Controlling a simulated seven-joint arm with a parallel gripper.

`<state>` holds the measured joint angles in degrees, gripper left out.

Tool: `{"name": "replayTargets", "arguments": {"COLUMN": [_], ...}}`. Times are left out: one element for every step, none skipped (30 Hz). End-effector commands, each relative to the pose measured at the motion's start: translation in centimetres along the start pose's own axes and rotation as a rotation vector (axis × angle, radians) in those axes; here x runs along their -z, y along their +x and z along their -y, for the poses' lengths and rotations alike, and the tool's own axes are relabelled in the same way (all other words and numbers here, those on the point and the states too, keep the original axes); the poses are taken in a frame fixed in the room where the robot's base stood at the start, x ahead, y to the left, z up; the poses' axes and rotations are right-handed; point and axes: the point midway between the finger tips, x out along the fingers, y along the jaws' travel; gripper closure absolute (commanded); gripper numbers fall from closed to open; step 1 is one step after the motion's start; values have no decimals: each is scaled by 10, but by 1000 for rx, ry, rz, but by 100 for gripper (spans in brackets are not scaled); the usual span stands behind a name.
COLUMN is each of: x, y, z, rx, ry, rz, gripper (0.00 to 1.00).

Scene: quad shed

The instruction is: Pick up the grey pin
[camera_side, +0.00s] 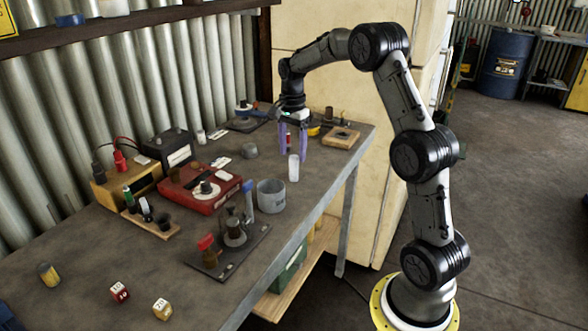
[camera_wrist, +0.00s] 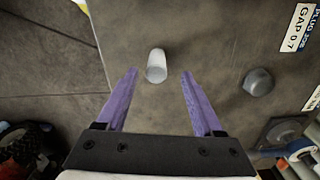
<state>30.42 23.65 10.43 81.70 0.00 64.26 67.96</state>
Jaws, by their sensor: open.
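A pale grey, almost white cylinder, which I take for the grey pin (camera_side: 293,168), stands upright on the bench near its front edge. It also shows in the wrist view (camera_wrist: 156,66), in line with the gap between my fingertips. My gripper (camera_side: 293,156) is open and points down with its two purple fingers apart. In the wrist view my gripper (camera_wrist: 160,74) has one fingertip on each side of the pin, with no contact visible. The height of the fingertips against the pin's top is hard to tell.
A darker grey rounded knob (camera_wrist: 258,81) stands to the right in the wrist view. In the side view a grey cup (camera_side: 271,195), a red box (camera_side: 199,188) and a wooden block (camera_side: 341,137) stand around. The bench edge is close to the pin.

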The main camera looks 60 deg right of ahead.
Motion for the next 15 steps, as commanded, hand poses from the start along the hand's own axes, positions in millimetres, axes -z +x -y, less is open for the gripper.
{"name": "replayTargets", "arguments": {"x": [0,0,0,0,0,0,0,0,-1,-1,-1,-1,-1,-1,-1], "y": [6,8,10,11,13,15,17,20,26,30,35,41,46,50,54], "z": [-1,-1,0,0,0,-1,-1,-2,-3,-4,-4,-6,-6,-6,-5], "rx": [-3,-2,0,0,0,-1,-1,-1,-3,-4,-3,-4,-4,-4,-2], "ry": [0,-1,-1,-1,-1,-1,-1,-1,-1,0,0,0,0,0,0], "rz": [1,1,0,0,0,0,0,1,1,2,1,2,2,2,1], "gripper": [31,31,31,31,31,31,31,31,31,31,31,31,31,31,31]}}
